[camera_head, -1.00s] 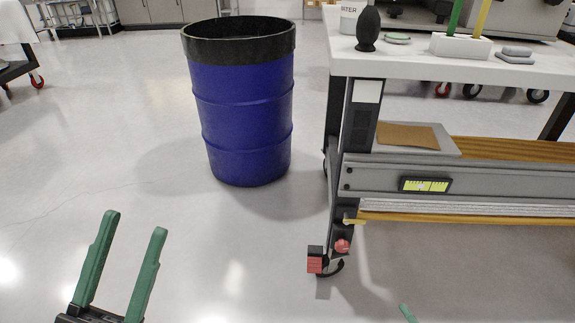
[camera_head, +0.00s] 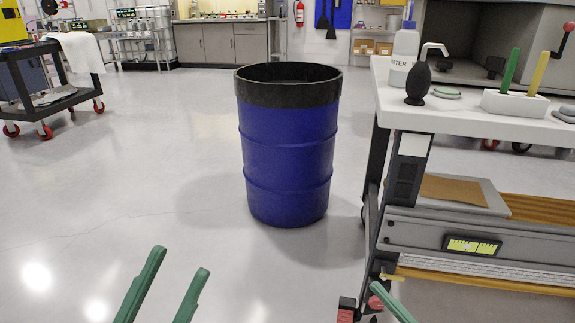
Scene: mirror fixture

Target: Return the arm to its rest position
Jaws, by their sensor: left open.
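My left gripper (camera_head: 180,262) shows at the bottom left of the head view. Its two green fingers stand apart with nothing between them, over bare floor. Its palm and arm are below the picture edge. One green finger of my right gripper (camera_head: 391,302) shows at the bottom, in front of the cart's lower left corner. The rest of that gripper is out of view, so its opening cannot be told.
A blue drum (camera_head: 288,150) with a black rim stands mid-floor. A white-topped cart (camera_head: 460,112) stands at right, with a wash bottle (camera_head: 404,52) and other items on it. A black cart (camera_head: 50,98) is at far left.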

